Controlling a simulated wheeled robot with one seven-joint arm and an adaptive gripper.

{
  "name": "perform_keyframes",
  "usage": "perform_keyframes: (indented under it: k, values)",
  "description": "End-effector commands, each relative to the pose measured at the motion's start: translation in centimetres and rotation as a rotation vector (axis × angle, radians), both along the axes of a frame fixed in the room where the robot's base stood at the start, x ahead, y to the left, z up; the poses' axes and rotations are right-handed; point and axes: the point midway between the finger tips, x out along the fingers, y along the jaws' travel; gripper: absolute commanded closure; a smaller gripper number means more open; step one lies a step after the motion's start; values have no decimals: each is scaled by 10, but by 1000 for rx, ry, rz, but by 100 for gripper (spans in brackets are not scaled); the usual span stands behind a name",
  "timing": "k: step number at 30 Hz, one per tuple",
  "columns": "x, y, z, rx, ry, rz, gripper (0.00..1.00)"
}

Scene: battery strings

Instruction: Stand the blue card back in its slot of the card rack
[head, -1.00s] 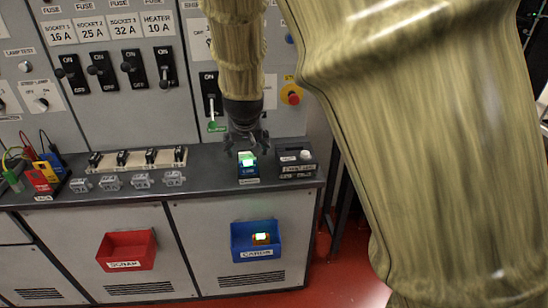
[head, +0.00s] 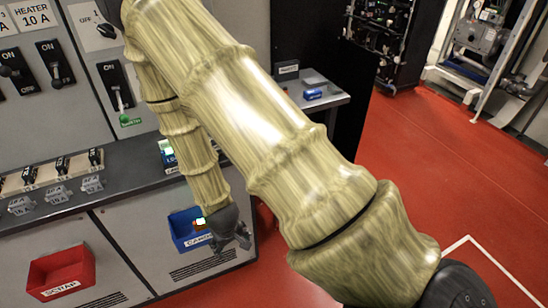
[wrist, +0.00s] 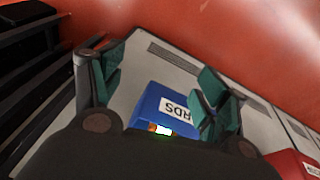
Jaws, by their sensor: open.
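My gripper (head: 238,238) is at the right side of the blue bin labelled CARDS (head: 186,241), in front of the cabinet. In the wrist view my gripper (wrist: 163,88) has its green-padded fingers spread, with nothing between the tips. The blue bin (wrist: 150,103) lies beyond and between them. A small orange thing with a lit white face (head: 199,222) is in the bin; it also shows in the wrist view (wrist: 162,129). I cannot make out a blue card for certain, nor a card rack. A blue unit with a lit green screen (head: 168,152) stands on the counter, partly hidden by my arm.
A red SCRAP bin (head: 62,274) hangs on the cabinet front to the left. Switches and grey blocks line the counter (head: 130,160). A small side table (head: 335,101) behind my arm holds a blue object (head: 312,94). The red floor at right is open.

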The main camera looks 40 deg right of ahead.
Motion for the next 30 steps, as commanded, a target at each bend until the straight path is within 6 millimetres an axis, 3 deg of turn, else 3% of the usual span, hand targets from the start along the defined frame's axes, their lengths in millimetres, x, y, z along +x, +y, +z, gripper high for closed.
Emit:
perform_keyframes:
  k: [1,6,12,15,21,30]
  values:
    - [-23,0,-18,8,29,8,26]
    - [-88,3,-60,39,91,36,26]
    - [-165,11,-95,89,157,59,26]
    - [-193,15,-104,111,179,65,26]
    - [-222,19,-112,136,199,68,26]
    - [-224,20,-112,138,200,69,26]
